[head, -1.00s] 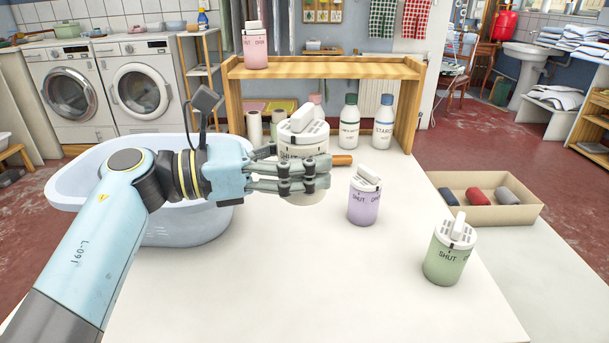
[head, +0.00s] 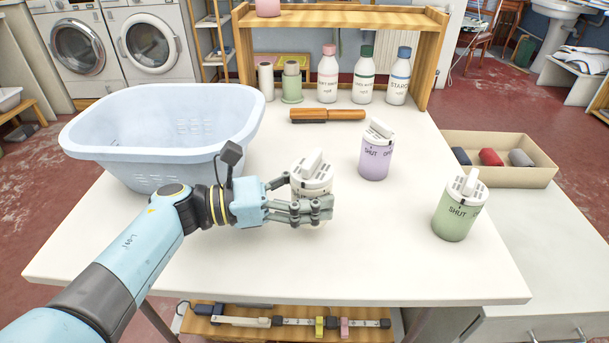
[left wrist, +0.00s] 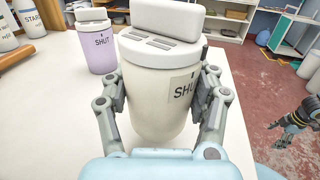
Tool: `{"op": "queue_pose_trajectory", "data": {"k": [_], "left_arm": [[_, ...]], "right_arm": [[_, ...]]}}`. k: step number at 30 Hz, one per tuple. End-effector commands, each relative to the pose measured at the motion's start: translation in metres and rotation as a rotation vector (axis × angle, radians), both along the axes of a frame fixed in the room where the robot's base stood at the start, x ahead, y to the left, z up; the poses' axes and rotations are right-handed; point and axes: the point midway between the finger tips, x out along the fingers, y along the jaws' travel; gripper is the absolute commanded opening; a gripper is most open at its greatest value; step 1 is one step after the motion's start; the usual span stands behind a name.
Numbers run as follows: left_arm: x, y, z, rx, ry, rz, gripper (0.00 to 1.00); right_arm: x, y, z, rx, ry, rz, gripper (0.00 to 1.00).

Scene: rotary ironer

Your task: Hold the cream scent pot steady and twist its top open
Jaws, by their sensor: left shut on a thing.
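The cream scent pot (head: 312,182) is upright over the middle of the white table in the head view. It has a white slotted top with a raised grip bar. My left gripper (head: 318,212) is shut around its body from the left. In the left wrist view the pot (left wrist: 150,100) sits between both fingers, with SHUT partly visible on its side. I cannot tell whether its base touches the table. My right gripper (left wrist: 285,130) appears small at the right of the left wrist view, away from the pot; its jaw state is unclear.
A lilac pot (head: 375,155) and a green pot (head: 458,212) stand to the right. A pale blue basket (head: 160,150) is at left. A brown-handled tool (head: 328,115) lies behind, before several bottles under a wooden shelf (head: 340,18). The table's front is clear.

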Motion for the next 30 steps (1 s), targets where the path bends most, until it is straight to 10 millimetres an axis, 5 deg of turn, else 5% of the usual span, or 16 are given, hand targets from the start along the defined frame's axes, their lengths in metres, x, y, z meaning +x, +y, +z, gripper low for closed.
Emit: {"op": "queue_pose_trajectory", "data": {"k": [30], "left_arm": [[0.006, -0.005, -0.03, -0.001, 0.001, 0.02, 0.21]], "right_arm": [[0.0, 0.0, 0.0, 0.0, 0.0, 0.0, 0.77]]}}
